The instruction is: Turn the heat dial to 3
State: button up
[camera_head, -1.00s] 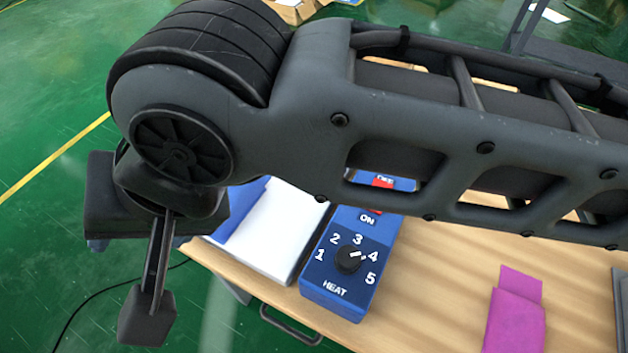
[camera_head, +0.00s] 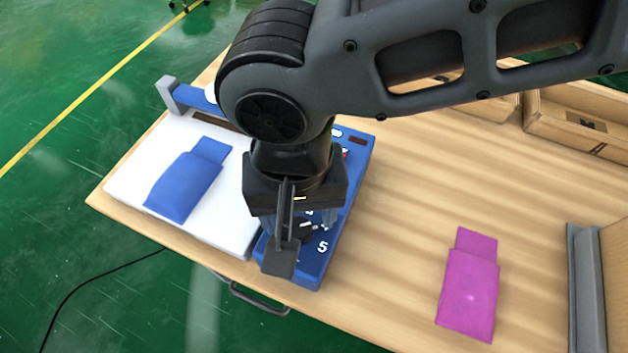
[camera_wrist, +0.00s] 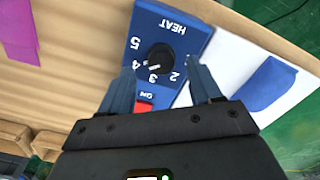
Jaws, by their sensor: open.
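The blue heat control box (camera_head: 312,272) stands on the table below my gripper (camera_head: 297,240). Its black heat dial (camera_head: 306,229) is partly hidden behind my gripper in the head view. In the wrist view the dial (camera_wrist: 160,57) shows clearly, with numbers around it and the word HEAT beyond. Its white mark points between 3 and 4. My gripper (camera_wrist: 161,72) is open, with one finger on either side of the dial in that view. I cannot tell whether the fingers touch it. A red switch (camera_wrist: 143,107) marked ON sits on the same box.
A white board (camera_head: 125,182) with a blue cloth-like piece (camera_head: 188,182) lies left of the box. A magenta piece (camera_head: 468,285) lies to the right on the wooden table (camera_head: 400,200). Cardboard boxes (camera_head: 580,125) stand at the back right. The table between is clear.

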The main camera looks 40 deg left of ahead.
aim_at(299, 230)
jog(key=shift+f, duration=1.15)
jog(key=c, duration=1)
